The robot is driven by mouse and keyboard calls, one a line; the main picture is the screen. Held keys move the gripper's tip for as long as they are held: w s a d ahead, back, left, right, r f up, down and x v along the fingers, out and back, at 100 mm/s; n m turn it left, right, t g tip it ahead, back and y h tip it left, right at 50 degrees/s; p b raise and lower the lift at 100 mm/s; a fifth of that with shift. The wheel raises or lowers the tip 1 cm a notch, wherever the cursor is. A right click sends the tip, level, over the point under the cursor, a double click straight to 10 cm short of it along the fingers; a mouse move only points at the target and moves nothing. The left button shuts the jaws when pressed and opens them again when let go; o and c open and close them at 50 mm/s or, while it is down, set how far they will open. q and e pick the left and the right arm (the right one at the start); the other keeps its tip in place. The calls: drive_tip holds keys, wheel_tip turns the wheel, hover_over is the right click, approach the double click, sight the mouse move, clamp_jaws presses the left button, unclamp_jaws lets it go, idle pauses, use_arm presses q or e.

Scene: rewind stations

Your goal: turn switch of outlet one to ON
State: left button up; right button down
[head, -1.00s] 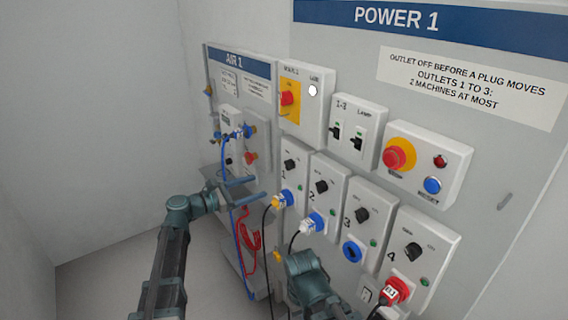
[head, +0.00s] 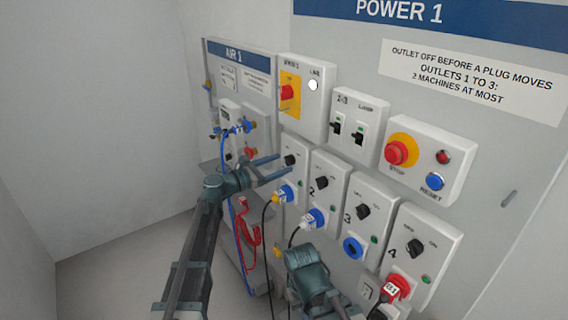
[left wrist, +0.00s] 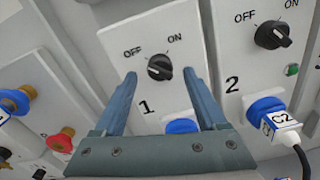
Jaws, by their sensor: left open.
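The switch of outlet one (head: 290,160) is a black rotary knob on a white panel marked 1. It also shows in the left wrist view (left wrist: 160,67), with OFF at its upper left and ON at its upper right. Which label its pointer faces is too small to tell. My left gripper (head: 283,165) is open and empty in front of this panel. In the left wrist view its fingers (left wrist: 160,75) lie on either side of the knob, with gaps. My right arm's end (head: 305,268) is low in front of the panels; its jaws cannot be made out.
A blue plug (head: 284,193) sits in outlet one, below the knob. The outlet two knob (left wrist: 273,35) and plug C2 (left wrist: 270,118) are close on the right. A red stop button (head: 397,152) is farther right. The AIR 1 panel (head: 238,60) stands left.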

sight(289, 160)
use_arm(q)
drive_tip(key=shift+x, duration=1.15)
clamp_jaws()
